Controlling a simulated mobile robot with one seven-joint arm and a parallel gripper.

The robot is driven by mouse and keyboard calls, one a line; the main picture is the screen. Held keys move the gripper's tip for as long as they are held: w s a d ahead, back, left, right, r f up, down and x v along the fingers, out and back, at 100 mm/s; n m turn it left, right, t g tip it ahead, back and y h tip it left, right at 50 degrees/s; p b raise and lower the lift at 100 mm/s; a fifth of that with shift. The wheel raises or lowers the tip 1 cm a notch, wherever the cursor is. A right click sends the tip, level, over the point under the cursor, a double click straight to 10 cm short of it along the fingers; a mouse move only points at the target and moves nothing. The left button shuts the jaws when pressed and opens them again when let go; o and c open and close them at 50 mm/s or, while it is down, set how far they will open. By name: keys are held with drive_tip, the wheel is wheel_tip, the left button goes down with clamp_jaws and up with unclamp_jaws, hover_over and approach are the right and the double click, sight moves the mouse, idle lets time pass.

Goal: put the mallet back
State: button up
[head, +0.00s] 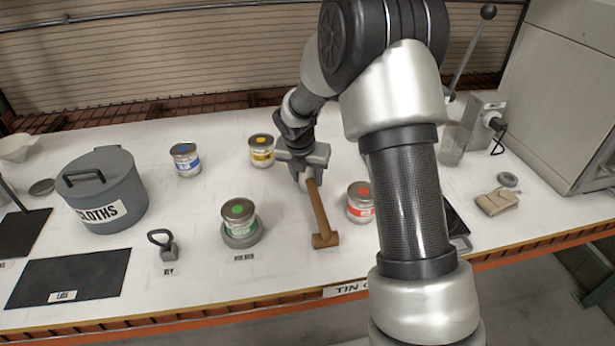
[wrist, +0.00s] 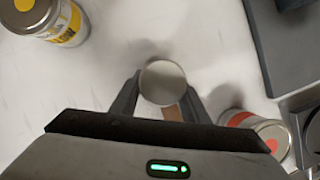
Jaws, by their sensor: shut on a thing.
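The mallet (head: 319,212) is a brown wooden piece with a wider block at its near end, between the green tin and the red tin. My gripper (head: 307,178) is shut on its far end, where a pale round part shows. In the wrist view, a pale disc (wrist: 162,82) sits between the fingertips of my gripper (wrist: 162,88), with a short brown strip (wrist: 173,113) below it. The rest of the mallet is hidden behind the gripper there. I cannot tell whether the mallet touches the table.
A green tin (head: 239,214) on a grey holder stands left, a red tin (head: 361,204) right, and a yellow tin (head: 261,152) behind. A blue tin (head: 186,160), key (head: 163,245), cloths bin (head: 104,190) and dark mat (head: 70,277) are farther left. My arm hides some table at right.

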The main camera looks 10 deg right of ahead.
drive_tip(key=o, duration=1.5)
